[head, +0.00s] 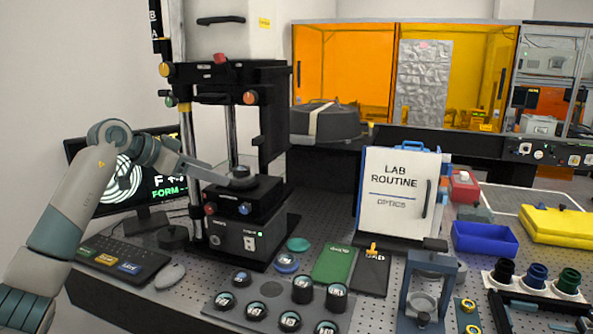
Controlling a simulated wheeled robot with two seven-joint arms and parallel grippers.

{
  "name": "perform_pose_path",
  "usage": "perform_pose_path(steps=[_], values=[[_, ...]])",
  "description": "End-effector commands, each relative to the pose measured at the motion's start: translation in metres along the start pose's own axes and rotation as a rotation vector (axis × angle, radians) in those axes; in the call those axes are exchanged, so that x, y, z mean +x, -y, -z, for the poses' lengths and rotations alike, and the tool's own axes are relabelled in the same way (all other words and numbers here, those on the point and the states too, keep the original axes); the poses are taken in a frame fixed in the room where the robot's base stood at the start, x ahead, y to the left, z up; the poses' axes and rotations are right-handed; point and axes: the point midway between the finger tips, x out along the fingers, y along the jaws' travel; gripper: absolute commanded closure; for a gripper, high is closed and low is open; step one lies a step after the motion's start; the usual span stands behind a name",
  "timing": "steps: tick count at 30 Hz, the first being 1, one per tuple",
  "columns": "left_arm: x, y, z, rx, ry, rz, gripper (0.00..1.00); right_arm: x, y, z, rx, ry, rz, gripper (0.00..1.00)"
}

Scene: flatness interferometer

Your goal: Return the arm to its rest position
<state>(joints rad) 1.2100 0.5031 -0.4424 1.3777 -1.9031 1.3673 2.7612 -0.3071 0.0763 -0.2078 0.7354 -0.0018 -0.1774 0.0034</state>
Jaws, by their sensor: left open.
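My left arm comes in from the left edge and bends in front of the monitor. My left gripper (226,182) is at its end, beside the small stage of the black interferometer stand (232,68). It is seen edge-on, open, at the left side of a dark round part (240,172) on the stage. I cannot tell whether a finger touches that part, and I see nothing held between the fingers. My right gripper is not in view.
A grey tray (225,318) with several round pieces is at the front. A LAB ROUTINE board (396,215), blue bin (485,239) and yellow case (560,223) stand right.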

Motion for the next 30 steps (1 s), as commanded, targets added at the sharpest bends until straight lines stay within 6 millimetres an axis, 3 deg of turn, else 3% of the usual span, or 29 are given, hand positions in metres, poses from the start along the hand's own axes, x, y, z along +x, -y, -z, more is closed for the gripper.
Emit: perform_pose_path(steps=[9,13,18,23,26,30], values=[[0.051,-0.088,0.008,0.192,-0.414,-0.139,0.39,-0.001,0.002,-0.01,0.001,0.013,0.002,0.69],[0.051,-0.12,0.01,0.222,-0.647,-0.122,0.39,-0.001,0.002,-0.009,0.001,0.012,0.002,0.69],[0.037,-0.14,0.0,0.184,-0.901,-0.003,0.39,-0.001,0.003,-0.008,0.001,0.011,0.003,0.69],[0.018,-0.138,-0.031,0.08,-1.046,0.192,0.39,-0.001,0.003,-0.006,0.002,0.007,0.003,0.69],[0.008,-0.13,-0.062,-0.008,-1.075,0.338,0.39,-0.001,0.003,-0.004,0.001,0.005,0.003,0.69],[-0.002,-0.118,-0.123,-0.149,-1.026,0.548,0.39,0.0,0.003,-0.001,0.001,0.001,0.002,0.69]])
